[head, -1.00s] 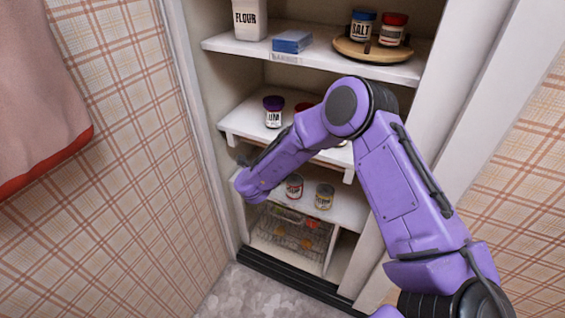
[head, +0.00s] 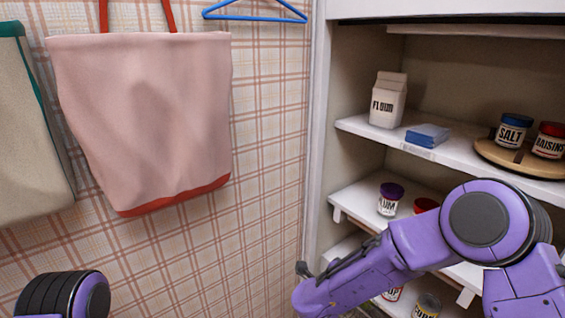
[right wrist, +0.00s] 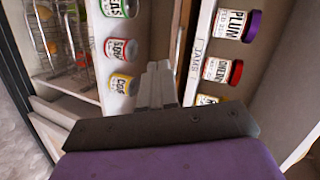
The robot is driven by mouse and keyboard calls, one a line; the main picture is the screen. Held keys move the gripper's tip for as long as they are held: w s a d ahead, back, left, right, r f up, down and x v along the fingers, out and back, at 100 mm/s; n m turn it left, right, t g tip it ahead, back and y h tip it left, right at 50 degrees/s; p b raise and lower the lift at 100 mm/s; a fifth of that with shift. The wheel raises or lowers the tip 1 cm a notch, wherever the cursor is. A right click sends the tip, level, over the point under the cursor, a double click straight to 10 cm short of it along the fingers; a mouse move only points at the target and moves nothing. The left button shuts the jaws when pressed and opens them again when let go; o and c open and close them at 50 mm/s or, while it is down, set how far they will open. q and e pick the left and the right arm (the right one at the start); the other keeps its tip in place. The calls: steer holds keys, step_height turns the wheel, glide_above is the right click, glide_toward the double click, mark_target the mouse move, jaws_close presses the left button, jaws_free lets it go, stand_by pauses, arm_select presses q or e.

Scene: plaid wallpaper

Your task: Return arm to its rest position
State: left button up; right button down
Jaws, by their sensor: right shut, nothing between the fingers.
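My right arm reaches in from the right across the front of the white pantry shelves. Its purple forearm slants down to the left, and the gripper end is mostly hidden in the head view. In the right wrist view my right gripper (right wrist: 160,70) is shut, its grey fingers together with nothing between them. It points toward the shelves, between a row of cans and a row of jars. Only a purple and black part of my left arm (head: 65,295) shows at the lower left. My left gripper is out of the picture.
Jars, including a purple-lidded plum jar (head: 389,199), stand on the shelf near my forearm. Cans (right wrist: 119,48) stand on another shelf. A flour carton (head: 388,100), blue box (head: 428,134) and turntable (head: 494,154) with jars stand above. A pink bag (head: 145,120) hangs left.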

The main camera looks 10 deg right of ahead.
steer(key=s+d+f+n+g+y, duration=0.15)
steer(key=s+f+n+y, duration=0.45)
steer(key=s+f+n, duration=1.05)
steer(key=s+d+f+n+g, duration=0.1)
steer(key=s+d+f+g, duration=0.1)
steer(key=s, duration=0.6)
steer(key=s+d+f+n+g, duration=0.1)
steer(key=s+d+f+g, duration=0.1)
steer(key=s+f, duration=0.3)
steer(key=s+d, duration=0.1)
steer(key=s, duration=0.2)
steer(key=shift+s+f+y, duration=0.25)
steer(key=shift+s+y, duration=0.05)
steer(key=shift+s, duration=0.1)
steer(key=shift+g, duration=0.25)
